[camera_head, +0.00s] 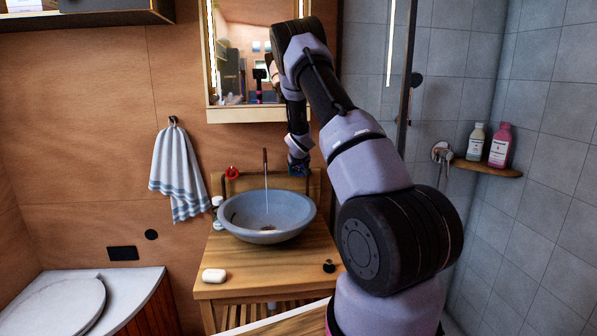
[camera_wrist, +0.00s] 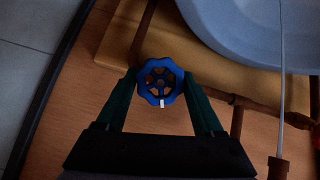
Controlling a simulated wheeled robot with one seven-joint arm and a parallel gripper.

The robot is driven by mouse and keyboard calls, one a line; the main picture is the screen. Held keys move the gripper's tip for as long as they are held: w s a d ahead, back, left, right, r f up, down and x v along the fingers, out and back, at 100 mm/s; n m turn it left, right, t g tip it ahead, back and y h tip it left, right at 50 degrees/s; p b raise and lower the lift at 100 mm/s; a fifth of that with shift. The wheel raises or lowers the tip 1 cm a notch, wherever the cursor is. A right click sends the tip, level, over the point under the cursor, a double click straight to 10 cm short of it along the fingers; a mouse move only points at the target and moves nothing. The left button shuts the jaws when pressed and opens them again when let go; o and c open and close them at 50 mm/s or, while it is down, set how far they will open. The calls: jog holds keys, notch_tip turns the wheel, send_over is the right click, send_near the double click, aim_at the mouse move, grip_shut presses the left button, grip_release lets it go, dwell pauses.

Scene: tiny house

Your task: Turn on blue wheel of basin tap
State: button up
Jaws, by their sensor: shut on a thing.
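The blue wheel (camera_wrist: 160,82) of the basin tap sits between the two fingers of my gripper (camera_wrist: 161,88) in the wrist view, with a finger against each side of its rim. In the head view the gripper (camera_head: 298,168) is at the wall to the right of the spout, and it mostly hides the blue wheel. The red wheel (camera_head: 232,172) is on the left of the spout. The tap spout (camera_head: 265,160) stands above the basin (camera_head: 268,216), and a thin stream of water runs from it into the basin.
A wooden counter (camera_head: 235,262) carries the basin, a white soap (camera_head: 214,275), a small bottle (camera_head: 217,207) and a small dark object (camera_head: 328,266). A mirror (camera_head: 240,50) hangs above. A striped towel (camera_head: 176,175) hangs left. A shower glass edge stands to the right.

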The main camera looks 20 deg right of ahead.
jog(key=shift+a+n+h, duration=0.1)
jog(key=shift+n+h, duration=0.5)
jog(key=shift+n, duration=0.7)
jog(key=o, duration=1.4)
jog(key=shift+c, duration=0.2)
jog(key=v, duration=1)
jog(key=shift+s+r, duration=0.3)
jog(key=shift+a, duration=0.15)
